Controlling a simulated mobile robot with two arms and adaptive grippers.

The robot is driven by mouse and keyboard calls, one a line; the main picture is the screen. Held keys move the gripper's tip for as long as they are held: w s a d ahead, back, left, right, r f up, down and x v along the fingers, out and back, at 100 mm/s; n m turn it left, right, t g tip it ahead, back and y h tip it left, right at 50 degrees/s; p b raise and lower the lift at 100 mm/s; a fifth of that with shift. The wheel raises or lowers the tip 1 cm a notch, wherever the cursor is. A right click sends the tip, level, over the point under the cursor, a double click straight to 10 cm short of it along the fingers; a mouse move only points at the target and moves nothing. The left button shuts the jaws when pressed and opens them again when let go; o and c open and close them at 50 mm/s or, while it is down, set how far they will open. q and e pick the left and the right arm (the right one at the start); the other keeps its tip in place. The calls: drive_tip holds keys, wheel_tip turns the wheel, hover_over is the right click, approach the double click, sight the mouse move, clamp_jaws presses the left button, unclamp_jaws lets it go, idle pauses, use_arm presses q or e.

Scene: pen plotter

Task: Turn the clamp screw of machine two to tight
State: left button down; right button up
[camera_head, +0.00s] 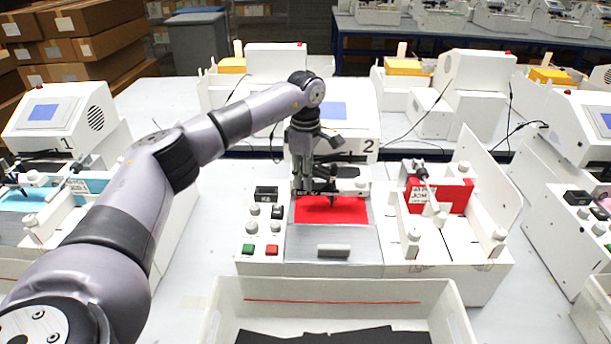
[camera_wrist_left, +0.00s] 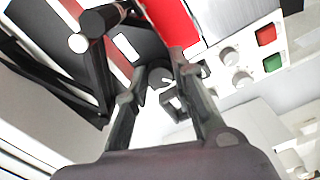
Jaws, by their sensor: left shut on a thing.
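Machine two (camera_head: 333,255), a white plotter marked "2", stands in the middle of the head view. A red sheet (camera_head: 350,212) lies on its bed and also shows in the wrist view (camera_wrist_left: 172,22). My left gripper (camera_head: 313,190) points down at the pen carriage behind the sheet. In the left wrist view its two fingers (camera_wrist_left: 165,78) are shut around a small grey part, which looks like the clamp screw (camera_wrist_left: 158,74). The fingers hide much of the screw, and its turn angle cannot be read. My right gripper is in neither view.
Left of the bed is a panel with grey knobs, a green button (camera_head: 249,249) and a red button (camera_head: 272,250). A white bin (camera_head: 222,310) with dark sheets stands in front. A side unit with a red plate (camera_head: 455,196) is at right. Other plotters stand around.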

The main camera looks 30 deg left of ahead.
use_arm(q)
drive_tip(key=shift+r+m, duration=0.1)
drive_tip(key=shift+m, duration=0.2)
idle(0.4)
drive_tip(key=c, duration=1.4)
unclamp_jaws()
drive_tip(key=shift+o, duration=0.2)
wheel_tip(320, 180, up, 12)
